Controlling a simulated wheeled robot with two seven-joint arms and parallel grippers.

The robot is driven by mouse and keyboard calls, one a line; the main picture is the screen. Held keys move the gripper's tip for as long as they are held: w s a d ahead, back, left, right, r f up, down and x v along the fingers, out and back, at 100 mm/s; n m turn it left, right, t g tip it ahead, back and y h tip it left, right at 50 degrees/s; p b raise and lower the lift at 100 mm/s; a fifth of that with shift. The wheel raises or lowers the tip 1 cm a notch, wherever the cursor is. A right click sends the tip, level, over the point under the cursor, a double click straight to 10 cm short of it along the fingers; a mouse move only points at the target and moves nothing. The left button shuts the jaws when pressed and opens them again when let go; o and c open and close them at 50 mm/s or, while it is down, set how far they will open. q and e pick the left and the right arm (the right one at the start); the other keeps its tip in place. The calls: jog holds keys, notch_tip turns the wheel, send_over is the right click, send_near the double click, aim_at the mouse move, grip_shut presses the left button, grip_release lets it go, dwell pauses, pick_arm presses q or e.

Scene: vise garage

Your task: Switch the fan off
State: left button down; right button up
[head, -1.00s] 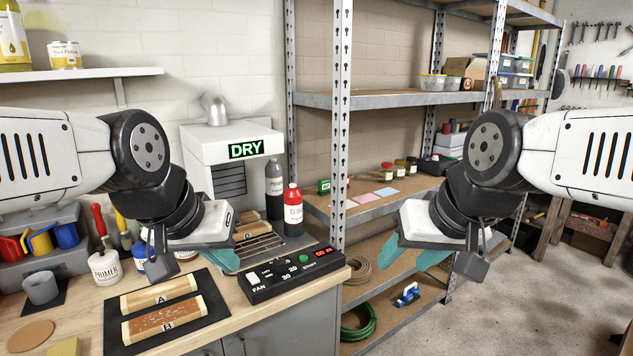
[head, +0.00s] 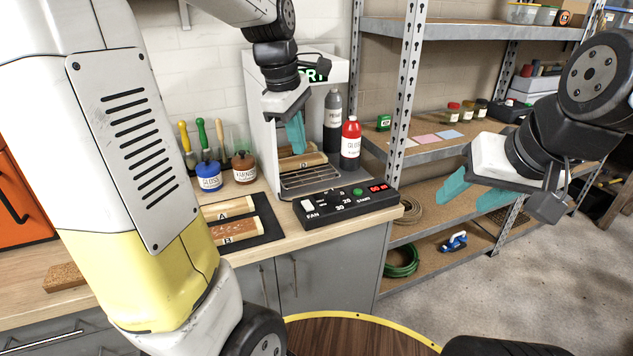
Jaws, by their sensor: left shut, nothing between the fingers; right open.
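The black control panel (head: 346,205) lies at the front edge of the bench, with a white rocker switch (head: 307,205) above the FAN label, a green START button and a red display. Which way the rocker is pressed is too small to tell. The light grey drying box (head: 257,110) stands behind it, its lit green sign partly covered by my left arm. My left gripper (head: 300,150) is shut and empty, pointing down before the box opening, above and behind the panel. My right gripper (head: 468,196) is open and empty, right of the panel, in front of the shelves.
A wooden piece (head: 302,160) lies in the box behind the grille. A red bottle (head: 351,145) and a grey bottle (head: 332,125) stand right of the opening. Pieces A and B lie on a black mat (head: 268,228) left of the panel. Metal shelving (head: 405,100) rises at right.

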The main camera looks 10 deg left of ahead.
aim_at(306, 202)
pick_arm(q)
jog(key=w+f+n+g+y, duration=0.1)
jog(key=w+f+n+g, duration=0.1)
jog(key=w+f+n, duration=0.4)
jog(key=w+a+n, duration=0.1)
jog(key=w+n, duration=0.2)
jog(key=shift+w, duration=0.3)
jog(key=shift+f, duration=0.1)
notch_tip(306, 202, down, 14)
dwell(0.3)
jog(key=shift+f, duration=0.2)
jog(key=shift+d, duration=0.1)
